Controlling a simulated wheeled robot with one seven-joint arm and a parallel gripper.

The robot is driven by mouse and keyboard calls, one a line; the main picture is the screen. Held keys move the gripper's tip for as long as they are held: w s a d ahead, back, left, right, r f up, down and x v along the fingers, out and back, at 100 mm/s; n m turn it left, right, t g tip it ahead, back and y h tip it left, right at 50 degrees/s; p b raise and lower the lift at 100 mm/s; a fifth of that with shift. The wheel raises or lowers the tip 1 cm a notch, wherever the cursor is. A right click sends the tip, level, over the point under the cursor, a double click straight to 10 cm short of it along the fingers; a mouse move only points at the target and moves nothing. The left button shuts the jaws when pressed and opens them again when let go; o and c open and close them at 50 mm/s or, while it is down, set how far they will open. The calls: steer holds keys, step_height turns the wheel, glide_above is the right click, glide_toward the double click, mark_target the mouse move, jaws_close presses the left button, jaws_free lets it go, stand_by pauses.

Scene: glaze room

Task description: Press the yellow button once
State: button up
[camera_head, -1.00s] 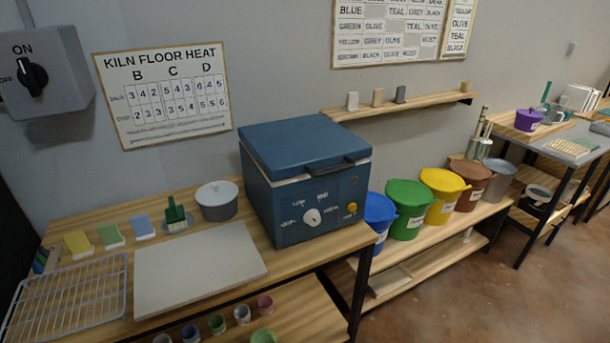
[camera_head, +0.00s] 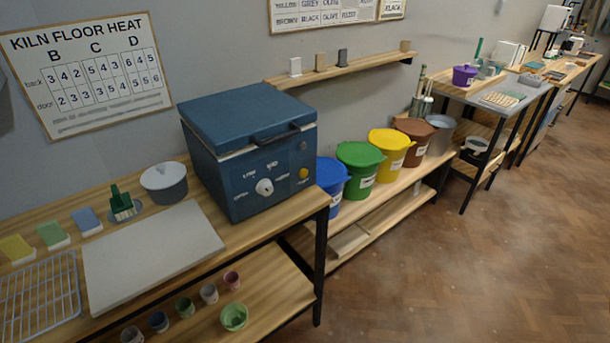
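The yellow button (camera_head: 304,173) is a small round knob on the right side of the front panel of a blue kiln box (camera_head: 248,150). A larger white dial (camera_head: 264,187) sits to its left, with small lettering around it. The kiln stands on the right end of a wooden table (camera_head: 262,223), with its lid shut. My gripper is not in view.
Several coloured buckets, including a blue one (camera_head: 331,184), line a low shelf to the right. The brown floor (camera_head: 440,270) at the right is open.

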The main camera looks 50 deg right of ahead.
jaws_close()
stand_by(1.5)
